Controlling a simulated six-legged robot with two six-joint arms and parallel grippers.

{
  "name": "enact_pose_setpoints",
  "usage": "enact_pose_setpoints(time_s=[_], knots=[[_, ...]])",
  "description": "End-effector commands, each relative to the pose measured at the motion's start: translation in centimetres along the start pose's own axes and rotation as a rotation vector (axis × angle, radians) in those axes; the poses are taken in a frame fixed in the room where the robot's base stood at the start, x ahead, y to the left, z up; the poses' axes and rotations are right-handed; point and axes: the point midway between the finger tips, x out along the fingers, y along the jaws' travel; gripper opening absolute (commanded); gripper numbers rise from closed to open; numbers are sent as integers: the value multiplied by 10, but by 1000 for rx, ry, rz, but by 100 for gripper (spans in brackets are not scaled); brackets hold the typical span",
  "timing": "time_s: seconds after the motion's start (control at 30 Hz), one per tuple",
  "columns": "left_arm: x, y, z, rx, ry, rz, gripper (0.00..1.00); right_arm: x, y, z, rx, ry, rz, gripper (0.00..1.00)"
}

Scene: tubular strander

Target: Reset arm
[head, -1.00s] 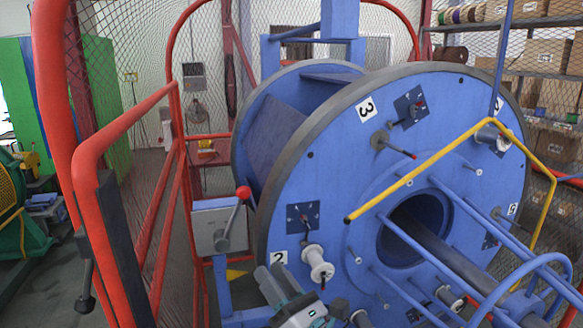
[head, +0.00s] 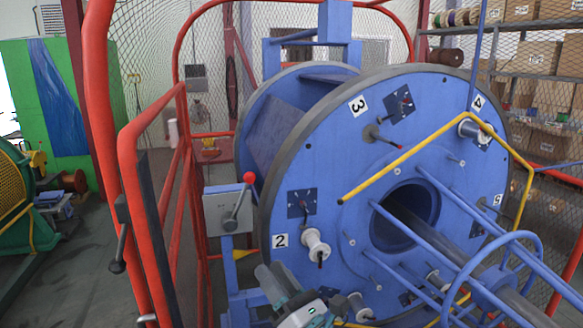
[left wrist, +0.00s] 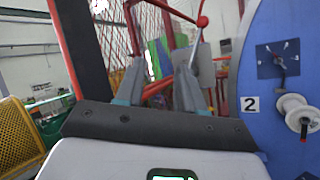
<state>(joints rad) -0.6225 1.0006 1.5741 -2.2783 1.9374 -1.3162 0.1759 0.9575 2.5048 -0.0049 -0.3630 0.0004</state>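My left gripper (head: 272,272) shows low in the middle of the head view, in front of the lower left of the big blue strander disc (head: 335,160). In the left wrist view its two grey fingers (left wrist: 160,82) stand apart with nothing between them, so it is open. A lever with a red ball (head: 248,178) rises from a grey box (head: 226,213) left of the disc. In the wrist view the lever (left wrist: 202,22) shows beyond the fingers; I cannot tell whether they touch it. My right gripper is not in view.
A red guard frame with mesh (head: 130,150) stands at the left. The disc carries white spools (head: 316,243) and numbered plates. A yellow bar (head: 410,152) and blue rods (head: 440,250) stick out at the right. Open floor (head: 85,265) lies at the far left.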

Motion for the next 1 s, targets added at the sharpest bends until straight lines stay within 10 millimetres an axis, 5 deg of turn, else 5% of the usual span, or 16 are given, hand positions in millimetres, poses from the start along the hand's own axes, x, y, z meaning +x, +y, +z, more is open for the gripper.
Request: enact_pose_setpoints(time_s=[0.33, 0.57, 0.67, 0.8, 0.9, 1.0], knots=[[0, -21, -103, 41, 304, -140, 38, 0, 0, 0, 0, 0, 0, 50], [-27, -20, -201, 35, 640, -206, 38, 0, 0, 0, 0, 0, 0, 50], [-58, -8, -261, 11, 881, -205, 38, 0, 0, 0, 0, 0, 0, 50], [-134, 26, -344, -84, 1330, -95, 38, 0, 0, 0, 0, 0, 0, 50], [-205, 57, -381, -205, 1676, 106, 38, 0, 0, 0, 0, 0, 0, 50], [-284, 86, -393, -406, 2025, 500, 38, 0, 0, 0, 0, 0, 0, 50]])
